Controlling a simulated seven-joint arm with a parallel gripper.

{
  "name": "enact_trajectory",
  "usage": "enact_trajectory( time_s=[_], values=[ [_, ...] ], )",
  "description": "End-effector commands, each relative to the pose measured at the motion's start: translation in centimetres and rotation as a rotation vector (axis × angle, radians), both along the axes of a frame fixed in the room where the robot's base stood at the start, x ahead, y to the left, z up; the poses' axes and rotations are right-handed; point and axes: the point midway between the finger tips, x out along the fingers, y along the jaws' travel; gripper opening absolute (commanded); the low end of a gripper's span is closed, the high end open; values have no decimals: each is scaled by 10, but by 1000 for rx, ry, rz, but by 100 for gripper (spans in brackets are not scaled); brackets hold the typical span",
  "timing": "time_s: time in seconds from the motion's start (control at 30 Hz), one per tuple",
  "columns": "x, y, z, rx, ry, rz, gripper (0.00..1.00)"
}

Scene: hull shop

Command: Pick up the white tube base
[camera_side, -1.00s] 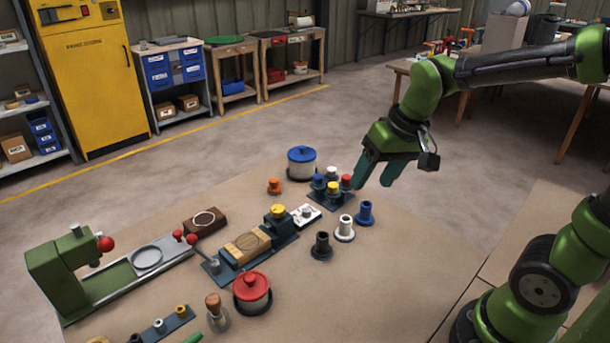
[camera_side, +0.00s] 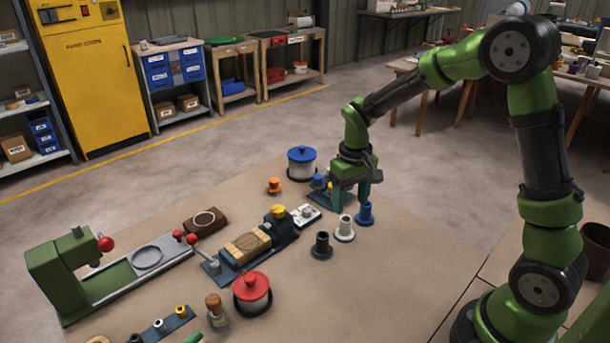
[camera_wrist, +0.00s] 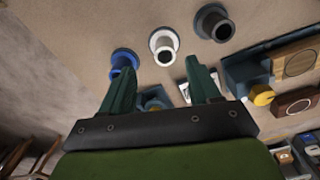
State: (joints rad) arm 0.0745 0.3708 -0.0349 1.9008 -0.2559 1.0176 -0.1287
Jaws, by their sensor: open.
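The white tube base (camera_side: 344,230) stands upright on the bench, a flanged disc with a short hollow tube. It stands between the blue tube base (camera_side: 365,214) and the black tube base (camera_side: 321,246). The white one also shows in the wrist view (camera_wrist: 164,45), just beyond my fingertips. My gripper (camera_side: 352,205) points down, open and empty, above and behind the white base in the side view. In the wrist view its two green fingers (camera_wrist: 160,80) are spread apart, and the white base is clear of them.
The blue base is close beside my gripper. A dark rack (camera_side: 322,197) with coloured-top pieces is partly hidden behind my gripper. A blue-lidded pot (camera_side: 301,162) stands behind, a red-lidded pot (camera_side: 252,293) in front. The bench to the right of the bases is clear.

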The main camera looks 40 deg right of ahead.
Motion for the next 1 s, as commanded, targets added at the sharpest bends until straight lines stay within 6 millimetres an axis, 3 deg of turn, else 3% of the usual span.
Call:
enact_trajectory(
  time_s=[0.1, 0.33, 0.6, 0.9, 1.0],
  values=[
    [0, 0, -18, 1, 3, -1, 62],
    [1, 2, -34, 1, 2, -1, 62],
    [3, 6, -72, 1, 3, -1, 62],
    [4, 6, -78, 1, -1, -1, 62],
    [4, 6, -78, 0, -1, -1, 49]
  ],
)
